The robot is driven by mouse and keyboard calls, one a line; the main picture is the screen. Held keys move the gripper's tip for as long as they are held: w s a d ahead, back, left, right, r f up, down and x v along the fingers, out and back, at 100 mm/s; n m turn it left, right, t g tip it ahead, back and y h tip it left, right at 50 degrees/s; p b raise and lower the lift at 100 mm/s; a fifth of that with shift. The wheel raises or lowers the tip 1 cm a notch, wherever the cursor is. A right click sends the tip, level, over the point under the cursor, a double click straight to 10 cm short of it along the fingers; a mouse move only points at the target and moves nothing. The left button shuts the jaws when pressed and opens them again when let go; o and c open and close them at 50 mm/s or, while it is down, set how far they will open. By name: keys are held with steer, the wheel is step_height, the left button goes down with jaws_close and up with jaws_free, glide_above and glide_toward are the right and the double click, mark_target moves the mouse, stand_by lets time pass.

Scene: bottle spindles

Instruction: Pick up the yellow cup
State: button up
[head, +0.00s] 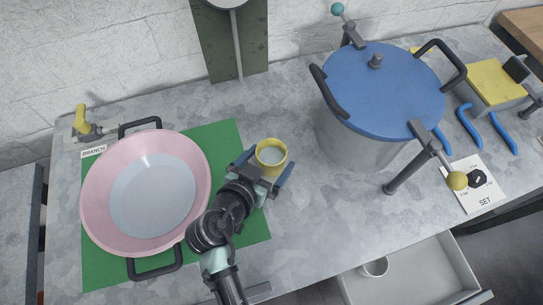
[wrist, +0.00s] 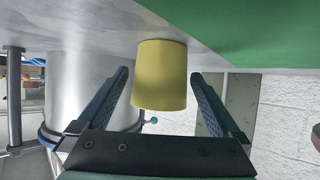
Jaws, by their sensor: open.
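The yellow cup (head: 271,146) stands upright on the grey counter, just right of the green mat's edge in the head view. My gripper (head: 264,167) is open, with its blue fingers on either side of the cup's near part. The wrist view, which is upside down, shows the yellow cup (wrist: 160,75) between the two fingers, with a visible gap on both sides. The fingers do not appear to touch it. The cup's near lower side is hidden by my gripper in the head view.
A pink pan (head: 92,200) with black handles sits on the green mat (head: 226,135) at left. A large pot with a blue lid (head: 390,85) stands right of the cup, with clamp levers around it. An open drawer (head: 415,285) holding a white cup is below right.

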mark_target(277, 151)
steer(key=shift+x, duration=2.2)
steer(key=shift+r, duration=0.1)
steer(key=c, duration=1.2)
steer(key=shift+r, duration=0.1)
steer(key=shift+c, duration=0.2)
